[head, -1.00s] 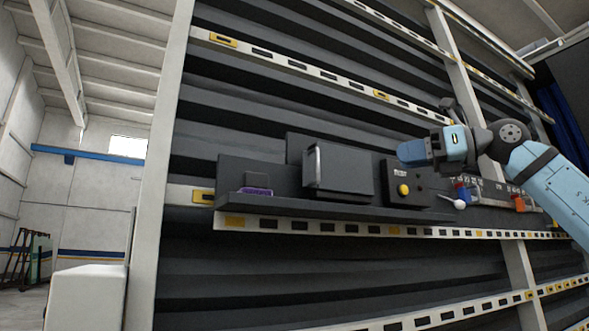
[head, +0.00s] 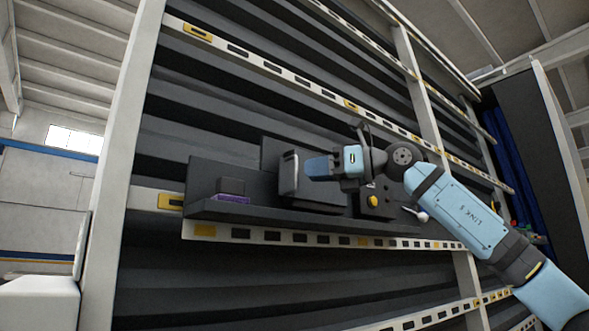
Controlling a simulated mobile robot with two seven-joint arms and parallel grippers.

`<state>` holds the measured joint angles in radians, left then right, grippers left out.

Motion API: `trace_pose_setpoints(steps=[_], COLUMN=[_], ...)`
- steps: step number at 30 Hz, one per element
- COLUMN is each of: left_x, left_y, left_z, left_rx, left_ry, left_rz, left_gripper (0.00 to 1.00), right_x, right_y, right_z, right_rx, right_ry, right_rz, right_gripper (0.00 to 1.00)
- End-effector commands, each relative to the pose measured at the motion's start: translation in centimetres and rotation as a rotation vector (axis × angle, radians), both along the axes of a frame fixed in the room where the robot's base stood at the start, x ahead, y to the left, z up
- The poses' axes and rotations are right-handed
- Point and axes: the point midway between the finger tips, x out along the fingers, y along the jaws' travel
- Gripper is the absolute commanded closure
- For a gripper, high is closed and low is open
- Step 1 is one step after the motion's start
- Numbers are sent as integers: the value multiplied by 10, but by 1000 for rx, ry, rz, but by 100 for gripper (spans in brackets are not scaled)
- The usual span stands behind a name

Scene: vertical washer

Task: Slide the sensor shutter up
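A small dark block with a purple base (head: 233,196) sits at the left end of the dark shelf panel; it may be the sensor shutter, but I cannot tell for sure. A dark box with a pale upright handle (head: 289,174) stands to its right. My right gripper (head: 309,168) comes in from the right, with its blue tip pointing left. It covers part of the dark box, just right of the handle; I cannot tell whether it touches. Its finger gap is not clear. My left gripper is not in view.
A yellow button (head: 371,201) and a white-knobbed lever (head: 421,216) are on the panel under my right arm. A slotted white rail (head: 300,238) runs below the shelf. A white upright post (head: 122,160) stands at the left. The space in front of the purple-based block is free.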

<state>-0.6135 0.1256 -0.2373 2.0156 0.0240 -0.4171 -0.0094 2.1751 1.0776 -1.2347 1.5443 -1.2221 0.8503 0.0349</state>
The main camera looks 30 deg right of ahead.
Motion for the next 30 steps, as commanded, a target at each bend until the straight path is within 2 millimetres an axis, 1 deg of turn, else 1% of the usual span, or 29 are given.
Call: trace_pose_setpoints(steps=[1, 3, 9, 20, 21, 22, 23, 28, 30], left_x=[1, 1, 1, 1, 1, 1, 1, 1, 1], left_y=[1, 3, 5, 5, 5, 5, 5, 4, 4], left_z=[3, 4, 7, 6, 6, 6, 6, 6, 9], left_rx=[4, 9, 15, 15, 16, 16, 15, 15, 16], left_ry=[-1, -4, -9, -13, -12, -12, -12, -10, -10], left_rz=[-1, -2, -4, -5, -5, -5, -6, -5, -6], left_gripper=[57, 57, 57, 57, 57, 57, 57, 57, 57], right_x=[8, 17, 33, 37, 37, 37, 37, 36, 37], right_y=[6, 14, 26, 28, 28, 28, 28, 28, 29], right_z=[2, 2, 1, 0, 0, 0, 0, 0, 5], right_rx=[0, -1, 1, 1, 1, 1, 1, 1, 1], right_ry=[0, -1, -1, -1, -1, -1, -1, -1, -2], right_rz=[0, 1, 0, 0, 0, 0, 0, 0, 0], right_gripper=[81, 81, 81, 81, 90, 97, 100, 100, 100])
